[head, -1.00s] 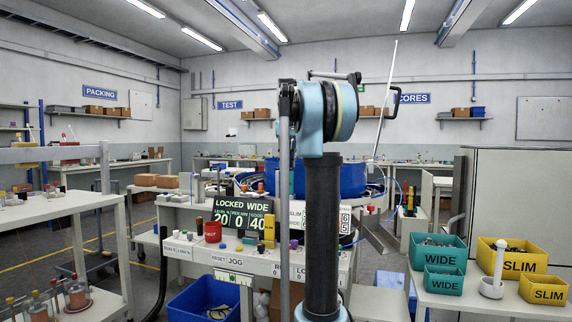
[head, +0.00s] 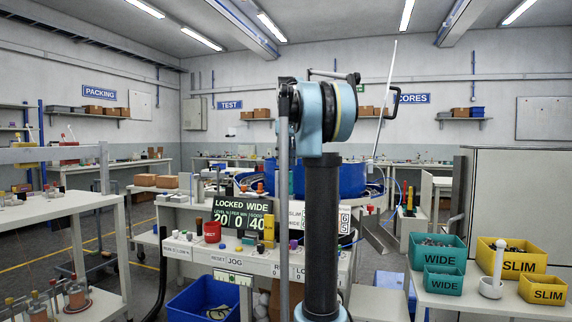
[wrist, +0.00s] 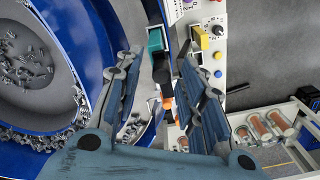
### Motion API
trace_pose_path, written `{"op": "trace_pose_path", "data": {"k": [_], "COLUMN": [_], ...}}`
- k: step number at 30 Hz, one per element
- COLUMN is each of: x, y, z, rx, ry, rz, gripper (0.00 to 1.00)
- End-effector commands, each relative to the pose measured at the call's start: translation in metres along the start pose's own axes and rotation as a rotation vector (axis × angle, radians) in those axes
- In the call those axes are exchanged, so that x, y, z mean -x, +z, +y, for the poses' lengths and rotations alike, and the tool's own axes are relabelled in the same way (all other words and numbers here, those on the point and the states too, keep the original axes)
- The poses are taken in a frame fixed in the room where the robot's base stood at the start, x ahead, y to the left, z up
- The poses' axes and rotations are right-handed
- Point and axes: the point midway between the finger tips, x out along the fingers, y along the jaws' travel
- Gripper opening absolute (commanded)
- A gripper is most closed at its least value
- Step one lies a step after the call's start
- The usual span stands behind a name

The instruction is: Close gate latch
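In the wrist view my gripper (wrist: 160,62) is open, its two blue-grey fingers spread apart with nothing held between them. Between and beyond the fingers is a small dark upright part with a teal block (wrist: 155,42) at its upper end. An orange piece (wrist: 168,103) sits just below it. I cannot tell for certain which of these is the gate latch, or whether a finger touches it. The blue feeder bowl (wrist: 82,22), with metal parts inside, is left of the fingers. In the head view the bowl (head: 352,177) stands behind my arm, and my gripper cannot be made out.
A control panel (wrist: 206,50) with coloured knobs lies close to the right finger.

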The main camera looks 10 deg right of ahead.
Motion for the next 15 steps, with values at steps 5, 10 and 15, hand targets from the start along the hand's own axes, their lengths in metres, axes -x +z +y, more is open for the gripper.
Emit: {"op": "trace_pose_path", "data": {"k": [5,10,15], "x": [0.026,0.055,0.081], "y": [0.0,-0.001,-0.001], "z": [0.0,0.0,0.001], "rx": [0.0,0.0,0.0], "ry": [0.0,0.0,0.0], "rz": [0.0,0.0,-0.001], "gripper": [0.36,0.36,0.36]}}
